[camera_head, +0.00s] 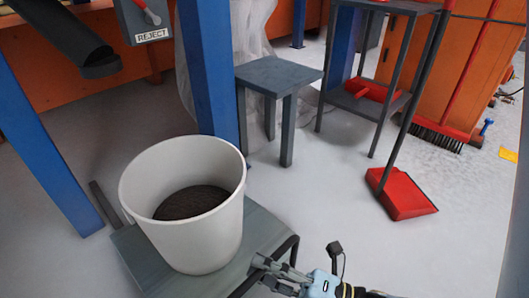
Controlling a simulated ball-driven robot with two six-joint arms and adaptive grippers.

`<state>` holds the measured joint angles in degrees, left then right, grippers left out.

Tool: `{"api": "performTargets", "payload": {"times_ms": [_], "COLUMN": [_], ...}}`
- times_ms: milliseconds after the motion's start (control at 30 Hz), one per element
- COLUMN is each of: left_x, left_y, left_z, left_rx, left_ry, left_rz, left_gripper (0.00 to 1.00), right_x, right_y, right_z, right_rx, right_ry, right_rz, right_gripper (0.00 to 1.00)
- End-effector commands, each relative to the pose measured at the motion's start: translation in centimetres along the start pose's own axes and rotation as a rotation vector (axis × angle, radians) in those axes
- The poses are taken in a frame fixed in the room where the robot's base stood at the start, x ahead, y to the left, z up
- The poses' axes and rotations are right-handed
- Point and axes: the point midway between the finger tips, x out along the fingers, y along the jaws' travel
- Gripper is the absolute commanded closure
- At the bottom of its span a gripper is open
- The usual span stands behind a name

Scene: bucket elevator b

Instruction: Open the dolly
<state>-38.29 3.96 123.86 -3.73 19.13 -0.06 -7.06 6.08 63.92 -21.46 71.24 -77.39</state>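The dolly (262,228) is a low grey-green platform with a dark tubular bar along its right side. A large white bucket (205,240) stands upright on it, with dark material (190,203) inside. My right gripper (260,272) is at the dolly's right front edge, beside the dark bar. Its two dark fingers point left and look spread apart. I cannot tell whether they touch the bar, and nothing is seen held. The dolly's front end is cut off by the lower edge of the view. My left gripper is not in view.
A blue post (209,80) rises right behind the bucket, and another blue beam (50,140) stands at left. A small grey table (280,75) and a dark shelf (368,100) are behind. A red dustpan (402,195) lies at right. The floor between is clear.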

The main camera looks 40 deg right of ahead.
Motion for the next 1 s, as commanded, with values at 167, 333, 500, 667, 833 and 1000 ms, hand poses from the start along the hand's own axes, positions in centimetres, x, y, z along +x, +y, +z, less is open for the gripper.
{"api": "performTargets", "payload": {"times_ms": [167,333,500,667,833,1000], "left_x": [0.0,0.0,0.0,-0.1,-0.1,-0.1], "left_y": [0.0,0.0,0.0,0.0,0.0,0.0], "left_z": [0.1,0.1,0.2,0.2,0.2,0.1], "left_rx": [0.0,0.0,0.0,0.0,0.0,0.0], "left_ry": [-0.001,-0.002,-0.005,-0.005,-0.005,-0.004], "left_rz": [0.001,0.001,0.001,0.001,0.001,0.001], "left_gripper": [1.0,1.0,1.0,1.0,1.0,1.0], "right_x": [0.0,0.0,0.0,-1.4,-4.9,-8.7], "right_y": [0.1,0.0,0.0,-0.1,-0.1,-0.1], "right_z": [0.1,0.1,0.0,0.0,0.0,0.1], "right_rx": [0.001,0.001,0.0,0.001,0.002,0.001], "right_ry": [-0.002,-0.001,-0.001,0.0,0.0,0.0], "right_rz": [0.003,0.002,0.001,-0.002,-0.005,-0.004], "right_gripper": [0.73,0.62,0.62,0.62,0.62,0.62]}}
